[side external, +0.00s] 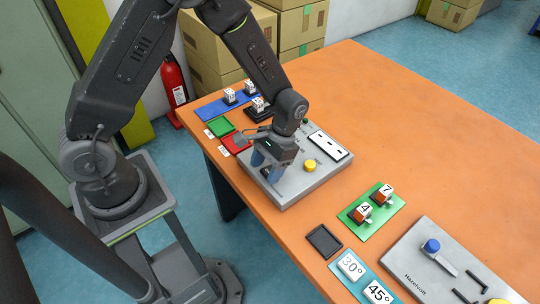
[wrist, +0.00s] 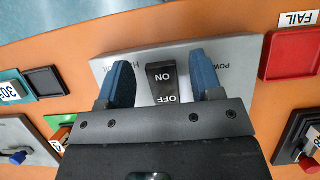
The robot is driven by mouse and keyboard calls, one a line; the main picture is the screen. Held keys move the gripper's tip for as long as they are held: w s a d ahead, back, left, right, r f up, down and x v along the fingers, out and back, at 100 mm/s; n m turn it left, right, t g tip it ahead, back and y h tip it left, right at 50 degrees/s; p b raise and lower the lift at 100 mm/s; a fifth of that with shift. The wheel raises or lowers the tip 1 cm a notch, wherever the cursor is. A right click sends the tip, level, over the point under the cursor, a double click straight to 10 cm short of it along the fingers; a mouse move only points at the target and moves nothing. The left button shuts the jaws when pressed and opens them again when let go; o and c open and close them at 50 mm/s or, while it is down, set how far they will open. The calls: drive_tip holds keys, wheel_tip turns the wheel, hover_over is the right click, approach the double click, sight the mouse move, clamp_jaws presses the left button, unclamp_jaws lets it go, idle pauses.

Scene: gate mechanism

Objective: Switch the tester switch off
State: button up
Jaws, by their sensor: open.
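The tester (side external: 303,183) is a light grey box on the orange table in the side view. Its switch (wrist: 162,84) is a black rocker marked ON and OFF in white, upside down in the wrist view. I cannot tell which side is pressed in. My gripper (wrist: 160,70) is open and empty, with one blue finger on each side of the switch. In the side view my gripper (side external: 266,160) is low over the near left part of the tester and largely hides the switch. Whether the fingers touch the panel is unclear.
The tester also carries a yellow knob (side external: 310,166) and a white slotted panel (side external: 328,144). A red tray (side external: 237,143) and a green tray (side external: 220,127) lie beside it. A green mat (side external: 372,216) with number blocks and a grey lever panel (side external: 420,285) are farther right.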

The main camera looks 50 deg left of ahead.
drive_tip(key=v, duration=1.3)
drive_tip(key=shift+r, duration=0.3)
drive_tip(key=shift+w, duration=0.1)
drive_tip(key=s+a+r+t, duration=0.2)
drive_tip(key=s+r+t, duration=0.3)
drive_tip(key=s+r, duration=0.2)
drive_tip(key=s+a+r+t, duration=0.2)
drive_tip(key=s+r+t, duration=0.3)
drive_tip(key=s, duration=0.5)
wheel_tip(320, 180, up, 3)
drive_tip(key=shift+a+f+t, duration=0.25)
drive_tip(key=shift+a+t, duration=0.05)
drive_tip(key=shift+a, duration=0.05)
